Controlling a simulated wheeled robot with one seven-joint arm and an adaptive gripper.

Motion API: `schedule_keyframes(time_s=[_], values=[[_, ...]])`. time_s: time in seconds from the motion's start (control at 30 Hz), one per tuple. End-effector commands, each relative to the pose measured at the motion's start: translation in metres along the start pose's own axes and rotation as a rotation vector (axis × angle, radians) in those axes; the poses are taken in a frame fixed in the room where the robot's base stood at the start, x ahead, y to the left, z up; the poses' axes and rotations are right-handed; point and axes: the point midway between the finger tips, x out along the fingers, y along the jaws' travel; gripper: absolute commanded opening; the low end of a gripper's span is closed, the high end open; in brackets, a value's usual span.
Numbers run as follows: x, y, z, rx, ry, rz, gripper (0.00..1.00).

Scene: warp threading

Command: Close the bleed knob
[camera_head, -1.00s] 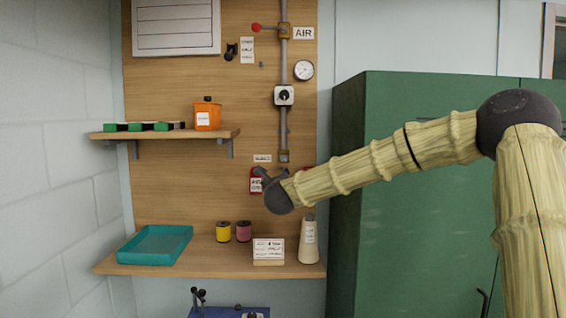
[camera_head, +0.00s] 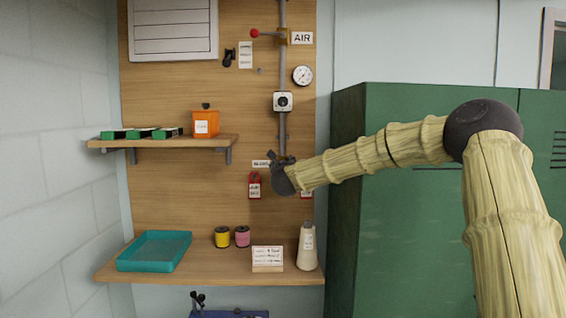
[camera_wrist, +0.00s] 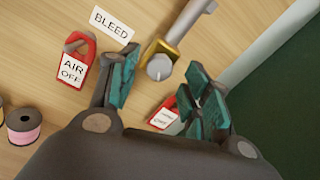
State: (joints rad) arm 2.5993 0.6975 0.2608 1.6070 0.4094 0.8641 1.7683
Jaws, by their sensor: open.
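The bleed knob (camera_wrist: 159,67) is a small grey round knob on a brass fitting at the end of a grey pipe. The white BLEED label (camera_wrist: 112,25) is up and left of it in the wrist view. My gripper (camera_wrist: 163,72) is open and empty, its two teal-padded fingers on either side of the knob in this view. Whether they touch it or stand short of it is unclear. In the head view my gripper (camera_head: 275,158) is at the lower end of the pipe (camera_head: 282,135) and hides the knob.
A red AIR OFF tag (camera_wrist: 74,68) hangs left of my fingers, and another red tag (camera_wrist: 165,115) is partly behind the right finger. Below are a shelf with a teal tray (camera_head: 153,251), thread spools and a cone (camera_head: 307,250). A green cabinet (camera_head: 400,200) stands right.

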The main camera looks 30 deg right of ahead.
Motion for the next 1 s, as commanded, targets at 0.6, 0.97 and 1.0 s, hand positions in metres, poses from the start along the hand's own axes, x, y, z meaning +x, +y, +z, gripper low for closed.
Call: schedule_keyframes(time_s=[0.6,0.97,1.0], values=[[0.019,0.002,0.0,-0.001,0.0,0.001,0.47],[0.019,0.001,0.0,-0.001,0.0,0.001,0.03],[0.019,0.001,0.0,-0.003,0.0,0.001,0.03]])
